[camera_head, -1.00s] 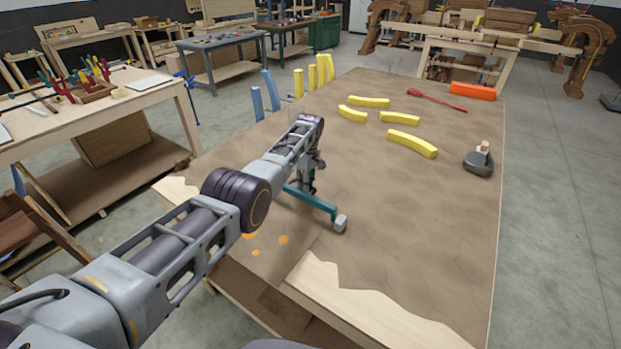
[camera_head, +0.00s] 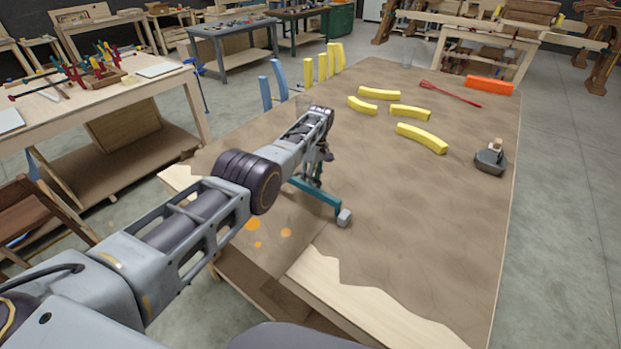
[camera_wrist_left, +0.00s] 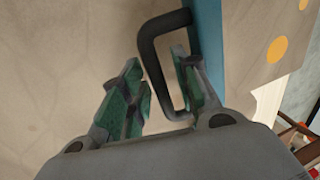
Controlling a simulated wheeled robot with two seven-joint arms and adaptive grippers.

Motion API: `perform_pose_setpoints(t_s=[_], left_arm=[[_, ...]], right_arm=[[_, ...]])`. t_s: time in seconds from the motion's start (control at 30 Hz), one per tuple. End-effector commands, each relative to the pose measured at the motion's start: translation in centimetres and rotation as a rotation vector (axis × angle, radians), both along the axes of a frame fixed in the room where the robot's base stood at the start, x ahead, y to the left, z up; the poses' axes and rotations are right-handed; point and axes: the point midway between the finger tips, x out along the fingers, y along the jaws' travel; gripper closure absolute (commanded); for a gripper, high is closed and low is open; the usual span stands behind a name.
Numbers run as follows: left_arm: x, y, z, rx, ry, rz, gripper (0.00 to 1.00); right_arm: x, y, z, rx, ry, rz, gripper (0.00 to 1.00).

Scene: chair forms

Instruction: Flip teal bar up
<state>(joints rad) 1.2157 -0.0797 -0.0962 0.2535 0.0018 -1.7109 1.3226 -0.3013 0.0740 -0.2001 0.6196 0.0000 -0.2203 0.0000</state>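The teal bar (camera_head: 322,197) lies at the left edge of the table, with a pale grey block (camera_head: 344,217) at its near end. My left gripper (camera_head: 318,172) is over the bar's far part, pointing down; my arm hides some of it. In the left wrist view, the left gripper (camera_wrist_left: 160,95) is open, with green finger pads. A dark loop handle (camera_wrist_left: 152,62) beside the blue-teal strip (camera_wrist_left: 208,45) has one leg between the fingers. The right finger appears within the loop; contact cannot be told. My right gripper is not in view.
Curved yellow pieces (camera_head: 421,138), a red tool (camera_head: 450,95), an orange block (camera_head: 489,86) and a dark grey tool (camera_head: 491,160) lie on the table (camera_head: 400,230). The table's middle is clear.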

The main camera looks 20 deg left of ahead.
Motion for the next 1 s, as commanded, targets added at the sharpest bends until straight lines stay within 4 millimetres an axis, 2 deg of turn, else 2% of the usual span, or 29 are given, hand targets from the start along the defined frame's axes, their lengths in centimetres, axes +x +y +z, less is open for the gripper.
perform_pose_setpoints(t_s=[0.17,0.3,0.47,1.0], left_arm=[[0.0,0.0,0.0,0.000,0.000,0.000,0.67],[0.0,0.0,0.0,0.000,0.000,0.000,0.67],[0.0,0.0,0.1,0.000,0.000,0.000,0.67],[0.0,0.0,2.4,0.000,-0.001,0.000,0.67]], right_arm=[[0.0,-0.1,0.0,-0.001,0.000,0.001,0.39],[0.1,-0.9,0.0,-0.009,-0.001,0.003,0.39],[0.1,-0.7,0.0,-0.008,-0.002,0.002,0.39],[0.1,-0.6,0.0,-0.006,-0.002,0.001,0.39]])
